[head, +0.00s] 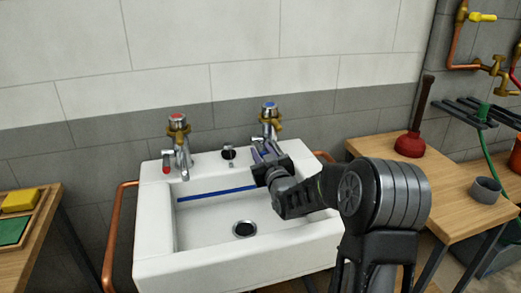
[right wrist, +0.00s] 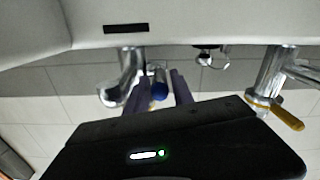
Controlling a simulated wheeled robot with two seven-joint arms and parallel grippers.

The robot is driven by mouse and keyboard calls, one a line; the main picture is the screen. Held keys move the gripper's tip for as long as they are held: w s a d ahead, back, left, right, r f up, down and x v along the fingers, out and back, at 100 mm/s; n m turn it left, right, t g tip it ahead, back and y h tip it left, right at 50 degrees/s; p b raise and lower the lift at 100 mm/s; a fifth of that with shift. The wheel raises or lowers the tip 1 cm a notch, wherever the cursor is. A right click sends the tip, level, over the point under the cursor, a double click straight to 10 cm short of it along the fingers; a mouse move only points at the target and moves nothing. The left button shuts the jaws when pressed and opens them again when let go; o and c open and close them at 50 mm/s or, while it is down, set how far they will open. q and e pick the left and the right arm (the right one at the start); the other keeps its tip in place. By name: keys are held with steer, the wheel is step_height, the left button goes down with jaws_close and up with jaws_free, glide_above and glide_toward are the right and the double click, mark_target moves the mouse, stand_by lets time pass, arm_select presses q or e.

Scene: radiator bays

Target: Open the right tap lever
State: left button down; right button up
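The right tap (head: 269,112) is chrome and brass with a blue cap, on the back rim of the white sink (head: 150,225). Its blue-tipped lever (right wrist: 159,84) shows in the right wrist view beside the chrome spout (right wrist: 121,88). My right gripper (head: 265,151) is at this tap, over the back of the basin. In the right wrist view its fingers (right wrist: 160,88) stand apart, one on each side of the lever. I cannot tell whether either finger touches it. In the head view the gripper hides the lever. My left gripper is not in view.
The left tap (head: 178,135), with a red cap and red-tipped lever, stands on the same rim. Copper pipes (head: 112,235) flank the sink. A red plunger (head: 412,140) and a grey cup (head: 485,190) stand on the right bench. The left bench holds a yellow sponge (head: 20,199).

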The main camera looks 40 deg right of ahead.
steer(key=shift+w+d, duration=0.2)
steer(key=shift+w, duration=0.45)
jaws_close()
stand_by(1.0)
